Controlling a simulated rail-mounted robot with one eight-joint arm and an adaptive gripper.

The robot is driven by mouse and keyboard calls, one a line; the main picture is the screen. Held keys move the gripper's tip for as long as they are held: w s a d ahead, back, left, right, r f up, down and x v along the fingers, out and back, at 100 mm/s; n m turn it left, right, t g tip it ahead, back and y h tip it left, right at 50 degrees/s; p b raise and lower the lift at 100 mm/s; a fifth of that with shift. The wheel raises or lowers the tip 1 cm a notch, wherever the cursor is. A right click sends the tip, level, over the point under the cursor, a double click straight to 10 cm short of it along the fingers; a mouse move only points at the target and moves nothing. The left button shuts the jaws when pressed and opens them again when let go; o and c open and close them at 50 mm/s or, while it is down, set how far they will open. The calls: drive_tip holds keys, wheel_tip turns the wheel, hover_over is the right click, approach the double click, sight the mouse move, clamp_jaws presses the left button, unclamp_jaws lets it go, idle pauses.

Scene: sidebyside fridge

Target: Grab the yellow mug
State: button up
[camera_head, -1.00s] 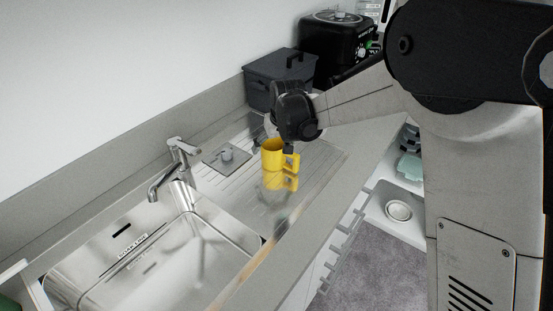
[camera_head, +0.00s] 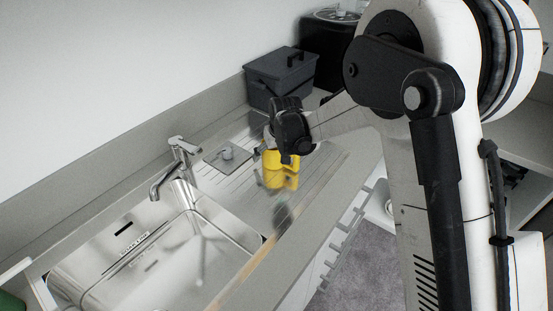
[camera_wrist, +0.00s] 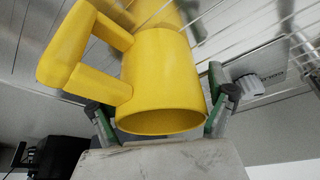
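The yellow mug (camera_head: 279,170) stands on the ridged steel drainer beside the sink, its upper part covered by my gripper (camera_head: 284,150) in the head view. In the wrist view the mug (camera_wrist: 163,75) fills the middle, with its rim toward me and its handle to the upper left. My gripper (camera_wrist: 162,112) is open, with one finger on each side of the mug. The right finger looks slightly apart from the wall.
The steel sink (camera_head: 165,262) and tap (camera_head: 176,165) lie left of the mug. A grey plug plate (camera_head: 228,156) is close on its left. A dark lidded box (camera_head: 280,75) and a black appliance (camera_head: 328,40) stand behind. The counter's front edge is to the right.

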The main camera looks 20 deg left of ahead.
drive_tip(key=c, duration=1.3)
drive_tip(key=shift+o, duration=0.2)
drive_tip(key=shift+r, duration=0.1)
